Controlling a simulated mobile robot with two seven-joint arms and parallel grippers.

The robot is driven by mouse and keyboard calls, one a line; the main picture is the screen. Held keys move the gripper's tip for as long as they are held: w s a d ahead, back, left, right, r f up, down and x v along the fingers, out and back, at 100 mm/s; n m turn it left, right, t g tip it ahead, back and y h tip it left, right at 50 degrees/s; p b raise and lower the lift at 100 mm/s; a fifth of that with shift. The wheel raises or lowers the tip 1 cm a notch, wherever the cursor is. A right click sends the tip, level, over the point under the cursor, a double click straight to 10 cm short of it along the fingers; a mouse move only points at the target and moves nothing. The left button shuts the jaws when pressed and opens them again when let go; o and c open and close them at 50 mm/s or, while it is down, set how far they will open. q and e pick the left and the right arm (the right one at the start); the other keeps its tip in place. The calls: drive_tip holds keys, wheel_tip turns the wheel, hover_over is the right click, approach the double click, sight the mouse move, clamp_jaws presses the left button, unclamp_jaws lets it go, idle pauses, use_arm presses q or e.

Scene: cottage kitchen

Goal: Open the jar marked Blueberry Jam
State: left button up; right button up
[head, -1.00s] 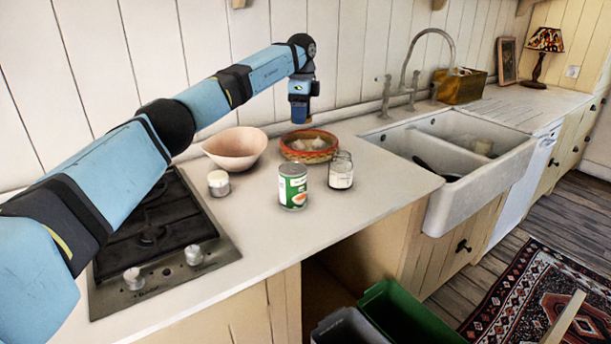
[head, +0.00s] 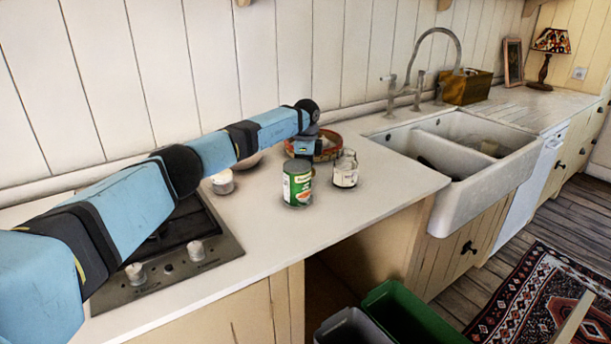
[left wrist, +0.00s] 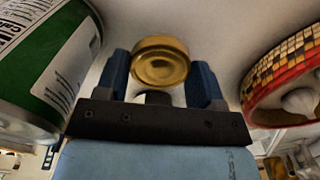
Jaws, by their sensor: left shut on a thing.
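A glass jar (head: 345,169) with a pale label stands upright on the counter, right of a green-and-white can. Its top looks clear, with no lid visible on it; the label is too small to read. My left gripper (head: 304,158) is low over the counter behind the can, its fingertips hidden in the head view. In the left wrist view, my left gripper (left wrist: 163,80) is shut on a round gold lid (left wrist: 160,66) between its blue fingers. The lid is close to the counter; whether it touches cannot be told. My right gripper is out of view.
The green can (head: 297,184) is close by the gripper, also large in the wrist view (left wrist: 48,75). A red-rimmed basket (head: 328,146) with garlic-like bulbs is behind. A small white jar (head: 222,182) stands near the hob (head: 190,250). The sink (head: 480,185) is right; the counter's front is clear.

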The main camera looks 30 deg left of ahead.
use_arm(q)
drive_tip(key=shift+f, duration=1.3)
drive_tip(key=o, duration=1)
drive_tip(key=shift+f, duration=0.15)
wheel_tip(320, 180, up, 12)
drive_tip(key=shift+w+r+p, duration=0.1)
drive_tip(key=shift+r+p, duration=0.15)
drive_tip(key=shift+p, duration=0.35)
